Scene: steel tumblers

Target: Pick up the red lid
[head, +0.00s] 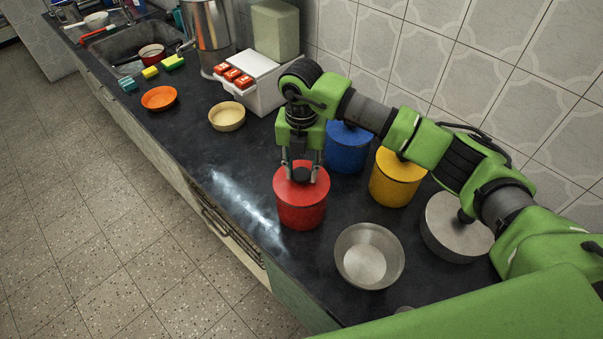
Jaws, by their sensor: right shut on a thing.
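A red canister (302,212) stands upright on the dark counter near its front edge. The red lid (286,190) is on top of it. My right gripper (301,176) points straight down over the lid, with its fingers shut on the dark knob (302,174) at the lid's middle. I cannot tell whether the lid is lifted off the rim at all. My left gripper is not in view.
A blue canister (347,152) and a yellow canister (394,183) stand close behind and to the right. A steel bowl (369,257) and a lidded steel pot (456,229) are further right. An orange bowl (159,98), a tan bowl (227,117) and a white box (262,84) are left.

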